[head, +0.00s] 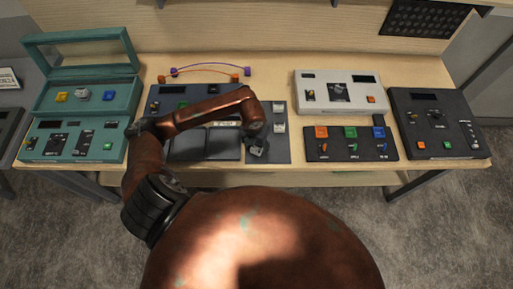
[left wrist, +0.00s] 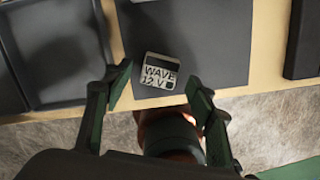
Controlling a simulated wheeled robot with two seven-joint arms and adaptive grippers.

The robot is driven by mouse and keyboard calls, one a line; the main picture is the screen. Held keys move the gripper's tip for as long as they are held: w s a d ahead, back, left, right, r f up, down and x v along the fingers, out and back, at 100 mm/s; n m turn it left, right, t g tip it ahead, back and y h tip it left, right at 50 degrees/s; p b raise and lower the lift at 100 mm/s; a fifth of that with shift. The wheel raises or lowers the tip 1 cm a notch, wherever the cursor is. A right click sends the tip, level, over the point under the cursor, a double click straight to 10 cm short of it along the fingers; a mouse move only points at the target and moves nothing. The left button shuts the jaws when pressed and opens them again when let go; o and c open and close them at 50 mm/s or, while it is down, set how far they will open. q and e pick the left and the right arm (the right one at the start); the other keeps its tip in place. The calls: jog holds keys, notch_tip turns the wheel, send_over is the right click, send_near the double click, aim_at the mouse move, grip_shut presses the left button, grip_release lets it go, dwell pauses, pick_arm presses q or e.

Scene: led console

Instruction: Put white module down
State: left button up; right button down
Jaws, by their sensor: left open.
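The white module (left wrist: 161,75), marked "WAVE 12 V", lies on a dark grey panel (left wrist: 205,30) near its front edge in the left wrist view. My left gripper (left wrist: 161,88) is open, with one finger on each side of the module and a visible gap to both. In the head view my left gripper (head: 257,150) is over the front of the dark panel (head: 282,150). It mostly hides the module there. My right gripper is not in view.
Two light modules (head: 279,117) sit on the same panel farther back. Dark trays (head: 222,143) lie to the left. A console with coloured buttons (head: 350,145) stands right, a teal case (head: 80,95) left. Purple and orange cables (head: 205,74) lie behind.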

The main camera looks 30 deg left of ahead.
aim_at(255, 151)
pick_arm(q)
notch_tip(255, 151, up, 9)
jog(key=s+b, duration=0.1)
jog(key=shift+f, duration=0.2)
jog(key=shift+d, duration=0.1)
